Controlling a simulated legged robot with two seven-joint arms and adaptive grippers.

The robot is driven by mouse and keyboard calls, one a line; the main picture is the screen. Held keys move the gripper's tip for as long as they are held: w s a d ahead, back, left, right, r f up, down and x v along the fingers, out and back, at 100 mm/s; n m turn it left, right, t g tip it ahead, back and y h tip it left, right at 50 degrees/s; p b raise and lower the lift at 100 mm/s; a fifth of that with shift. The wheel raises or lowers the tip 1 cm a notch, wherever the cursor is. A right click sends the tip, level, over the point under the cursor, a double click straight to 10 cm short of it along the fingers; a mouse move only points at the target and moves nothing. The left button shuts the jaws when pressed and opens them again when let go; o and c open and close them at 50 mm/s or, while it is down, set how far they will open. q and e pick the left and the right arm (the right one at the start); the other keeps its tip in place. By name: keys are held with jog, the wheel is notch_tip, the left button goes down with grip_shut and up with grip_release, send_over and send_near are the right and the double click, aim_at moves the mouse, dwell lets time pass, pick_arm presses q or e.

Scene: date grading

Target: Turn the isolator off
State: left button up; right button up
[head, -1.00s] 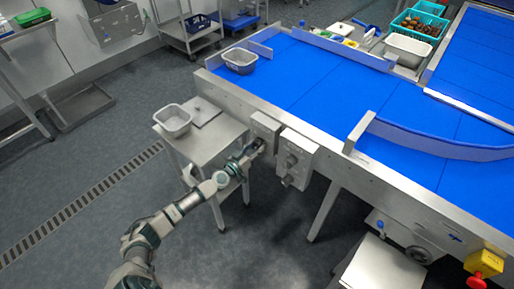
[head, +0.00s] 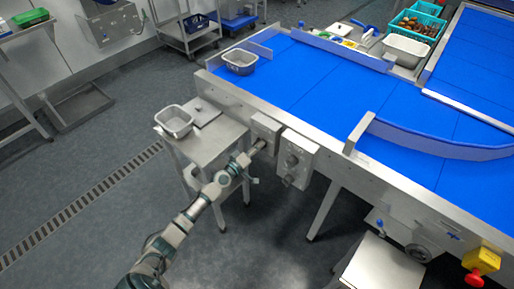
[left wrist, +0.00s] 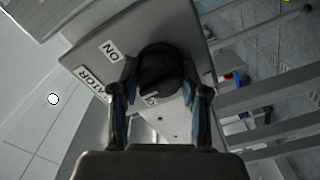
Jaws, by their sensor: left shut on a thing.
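The isolator is a grey metal box (head: 265,128) on the side of the blue conveyor, at the middle of the head view. In the left wrist view its face (left wrist: 75,48) shows an "ON" label (left wrist: 110,50), a label ending in "ATOR" (left wrist: 92,84) and a partly hidden third label (left wrist: 150,98). Its dark rotary knob (left wrist: 160,68) sits between my fingers. My left gripper (head: 254,149), also in the left wrist view (left wrist: 160,98), is shut on the knob. I cannot tell which mark the knob points to. My right gripper is not in view.
A second control box (head: 297,158) is beside the isolator on the right. A small steel table (head: 205,145) with a grey tub (head: 174,122) stands left of my gripper. The conveyor (head: 340,90) carries another tub (head: 240,61). Open floor lies at the lower left.

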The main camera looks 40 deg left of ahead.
pick_arm(q)
jog(key=n, duration=0.4)
jog(key=shift+f+n, duration=0.1)
jog(key=shift+n, duration=0.2)
jog(key=shift+s+f+n+p, duration=0.1)
jog(key=shift+n+p, duration=0.3)
jog(key=shift+n, duration=1.5)
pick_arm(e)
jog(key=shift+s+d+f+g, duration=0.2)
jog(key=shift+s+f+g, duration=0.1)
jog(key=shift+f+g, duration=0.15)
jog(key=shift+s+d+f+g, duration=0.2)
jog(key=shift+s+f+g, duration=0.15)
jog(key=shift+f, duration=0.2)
pick_arm(q)
jog(key=o, duration=1.1)
jog(key=shift+a, duration=0.1)
jog(key=shift+o, duration=0.2)
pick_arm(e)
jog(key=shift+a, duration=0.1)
pick_arm(q)
jog(key=s+a, duration=0.1)
jog(key=s, duration=1)
jog(key=shift+s, duration=0.4)
